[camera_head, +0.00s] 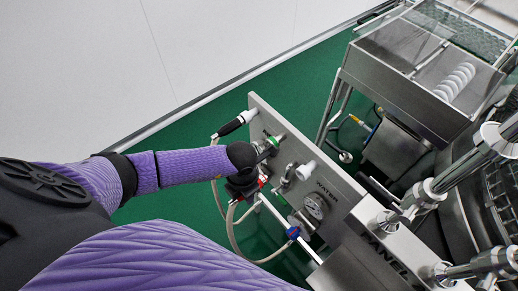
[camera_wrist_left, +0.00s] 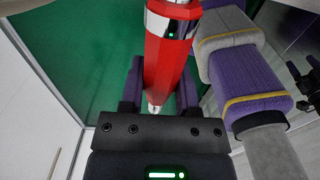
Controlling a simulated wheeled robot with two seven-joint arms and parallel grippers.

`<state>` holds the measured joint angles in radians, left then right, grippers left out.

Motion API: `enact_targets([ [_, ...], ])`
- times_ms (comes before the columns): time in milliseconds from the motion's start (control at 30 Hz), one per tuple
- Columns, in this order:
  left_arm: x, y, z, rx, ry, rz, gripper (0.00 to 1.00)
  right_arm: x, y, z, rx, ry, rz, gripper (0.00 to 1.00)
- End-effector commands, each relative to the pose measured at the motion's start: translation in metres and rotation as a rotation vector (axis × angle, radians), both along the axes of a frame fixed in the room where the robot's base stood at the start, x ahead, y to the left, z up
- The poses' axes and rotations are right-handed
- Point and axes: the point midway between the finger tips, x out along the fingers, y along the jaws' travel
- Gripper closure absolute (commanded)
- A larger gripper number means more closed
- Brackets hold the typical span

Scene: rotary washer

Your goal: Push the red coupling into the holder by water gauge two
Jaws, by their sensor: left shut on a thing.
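The red coupling (camera_wrist_left: 170,60) is a red cylinder with a metal band. In the left wrist view it lies between the two purple fingers of my left gripper (camera_wrist_left: 160,90), which is shut on it. In the head view only a bit of red (camera_head: 263,181) shows beside the dark left gripper (camera_head: 250,182), which is in front of the grey water panel (camera_head: 258,104). A round gauge (camera_head: 316,206) sits on the panel, right of and below the gripper. I cannot read its number. The holder is not clearly seen; my gripper covers part of the panel. My right gripper is not in view.
A black-and-white hose end (camera_head: 234,124) is at the panel's upper left. A blue coupling (camera_head: 293,232) sits below the gauge. A pale hose (camera_head: 231,226) loops below my gripper. A steel washer station (camera_head: 424,55) stands at upper right. Green floor (camera_head: 170,142) lies left of the panel.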

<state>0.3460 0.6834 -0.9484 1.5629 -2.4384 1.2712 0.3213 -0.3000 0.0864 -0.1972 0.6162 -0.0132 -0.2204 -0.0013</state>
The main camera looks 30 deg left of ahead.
Motion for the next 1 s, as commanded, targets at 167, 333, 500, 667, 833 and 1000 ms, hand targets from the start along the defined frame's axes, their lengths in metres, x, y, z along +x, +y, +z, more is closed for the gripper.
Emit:
enact_targets([
  [167, -0.005, -0.010, 0.001, -0.001, 0.000, -0.001, 1.00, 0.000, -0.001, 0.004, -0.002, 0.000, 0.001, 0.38],
  [333, -0.005, -0.011, 0.000, 0.000, 0.000, 0.000, 1.00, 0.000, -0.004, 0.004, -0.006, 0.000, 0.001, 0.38],
  [500, -0.006, -0.013, 0.000, 0.000, 0.000, -0.001, 1.00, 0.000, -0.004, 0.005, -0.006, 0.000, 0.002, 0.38],
  [667, -0.011, -0.026, 0.001, -0.002, 0.001, -0.001, 1.00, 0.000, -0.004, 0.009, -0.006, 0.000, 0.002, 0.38],
  [833, -0.016, -0.039, 0.001, -0.001, -0.001, -0.001, 1.00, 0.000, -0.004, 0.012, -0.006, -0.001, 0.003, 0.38],
  [1000, -0.020, -0.047, 0.001, 0.000, 0.000, -0.001, 1.00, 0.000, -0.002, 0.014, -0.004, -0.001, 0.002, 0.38],
])
